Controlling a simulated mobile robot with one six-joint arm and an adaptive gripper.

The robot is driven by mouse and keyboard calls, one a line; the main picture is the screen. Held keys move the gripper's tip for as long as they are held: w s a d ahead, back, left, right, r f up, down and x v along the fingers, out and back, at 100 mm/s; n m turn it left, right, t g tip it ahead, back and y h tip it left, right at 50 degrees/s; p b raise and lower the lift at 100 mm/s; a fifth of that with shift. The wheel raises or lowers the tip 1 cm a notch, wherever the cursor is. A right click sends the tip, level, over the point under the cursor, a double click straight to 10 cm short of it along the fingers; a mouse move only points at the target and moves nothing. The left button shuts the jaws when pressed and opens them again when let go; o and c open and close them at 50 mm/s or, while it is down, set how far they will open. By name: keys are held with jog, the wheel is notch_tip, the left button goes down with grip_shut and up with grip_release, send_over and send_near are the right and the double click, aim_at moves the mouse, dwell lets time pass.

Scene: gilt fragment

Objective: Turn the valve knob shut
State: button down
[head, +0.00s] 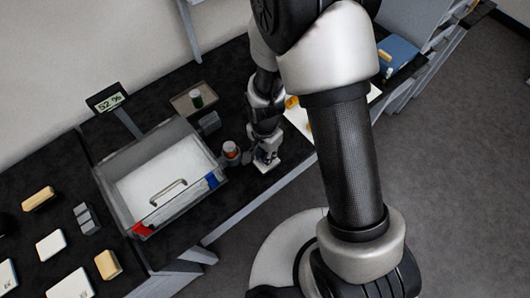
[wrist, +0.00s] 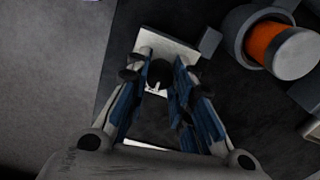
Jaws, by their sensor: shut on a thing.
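The valve knob (wrist: 159,72) is dark and round with a small white mark. It stands on a pale plate (wrist: 166,44) at the bench edge. The plate (head: 268,166) also shows in the head view, under my gripper (head: 266,154). In the wrist view my gripper (wrist: 158,82) has its blue-padded fingers on both sides of the knob and is shut on it. In the head view the fingers hide the knob.
In the head view, a clear-walled bin (head: 125,185) with a handle and red and blue corners lies to the left. A display (head: 110,102) reads 52 %.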

jog(key=shift+n, duration=0.3)
jog(key=n, duration=1.3)
jog(key=shift+n, duration=2.1)
jog(key=c, duration=1.4)
grip_release()
jog(key=shift+o, duration=0.2)
